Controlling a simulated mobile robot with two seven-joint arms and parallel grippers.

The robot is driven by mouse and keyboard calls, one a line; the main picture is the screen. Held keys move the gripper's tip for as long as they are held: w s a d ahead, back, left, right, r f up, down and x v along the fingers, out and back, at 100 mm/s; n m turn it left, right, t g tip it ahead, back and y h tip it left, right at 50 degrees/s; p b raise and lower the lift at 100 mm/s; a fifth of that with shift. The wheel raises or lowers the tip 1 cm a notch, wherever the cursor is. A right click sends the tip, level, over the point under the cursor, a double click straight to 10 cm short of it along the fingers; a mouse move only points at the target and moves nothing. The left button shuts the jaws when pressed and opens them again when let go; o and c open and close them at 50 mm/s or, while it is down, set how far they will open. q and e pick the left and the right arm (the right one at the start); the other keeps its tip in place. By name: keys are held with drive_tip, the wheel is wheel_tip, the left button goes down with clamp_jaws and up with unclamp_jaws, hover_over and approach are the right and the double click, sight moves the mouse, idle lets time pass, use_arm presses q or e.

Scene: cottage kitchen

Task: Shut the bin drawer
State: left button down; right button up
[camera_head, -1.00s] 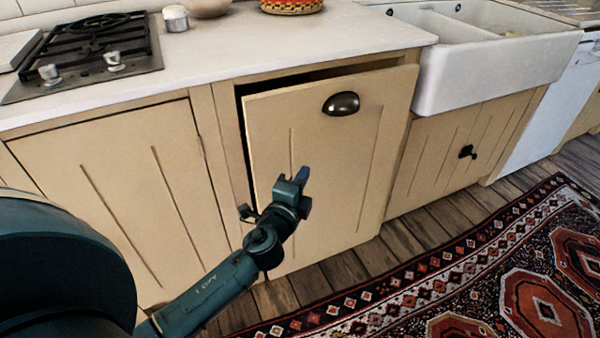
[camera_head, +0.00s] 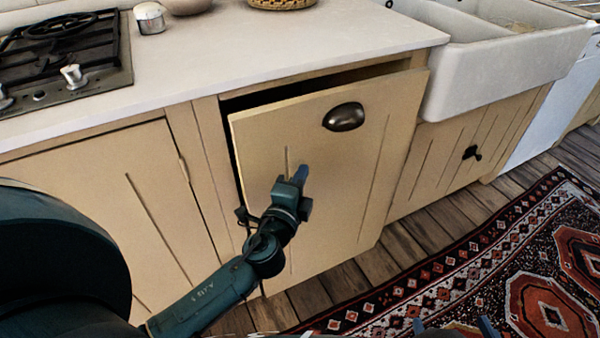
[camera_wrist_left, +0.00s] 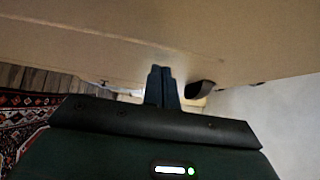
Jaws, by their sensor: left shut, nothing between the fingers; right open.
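The bin drawer has a tall cream panelled front (camera_head: 345,185) and a dark cup handle (camera_head: 344,117) near its top. It stands partly open, with a dark gap along its top and left side. My left gripper (camera_head: 301,175) is shut and empty in front of the drawer front, below and left of the handle. I cannot tell whether it touches the panel. In the left wrist view, its closed fingers (camera_wrist_left: 162,88) point toward the cream front (camera_wrist_left: 150,35), beside the dark handle (camera_wrist_left: 200,89). My right gripper (camera_head: 452,328) shows only its open fingertips at the bottom edge.
The white countertop (camera_head: 230,60) overhangs the drawer, with a gas hob (camera_head: 65,62) at left. A white sink (camera_head: 490,65) is at right. A closed cabinet (camera_head: 100,205) adjoins on the left. A patterned rug (camera_head: 500,270) covers the wooden floor at lower right.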

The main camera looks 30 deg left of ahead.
use_arm(q)
drive_tip(key=shift+w+a, duration=0.15)
use_arm(e)
drive_tip(key=shift+w+a, duration=0.3)
use_arm(q)
drive_tip(key=w+a, duration=0.1)
drive_tip(key=a, duration=0.1)
drive_tip(key=w+a, duration=0.3)
drive_tip(key=a, duration=0.1)
drive_tip(key=shift+w+a+r, duration=0.15)
drive_tip(key=shift+w+r, duration=0.05)
drive_tip(key=shift+w, duration=0.15)
use_arm(e)
drive_tip(key=shift+s, duration=0.1)
drive_tip(key=shift+s+d, duration=0.1)
drive_tip(key=shift+d, duration=0.05)
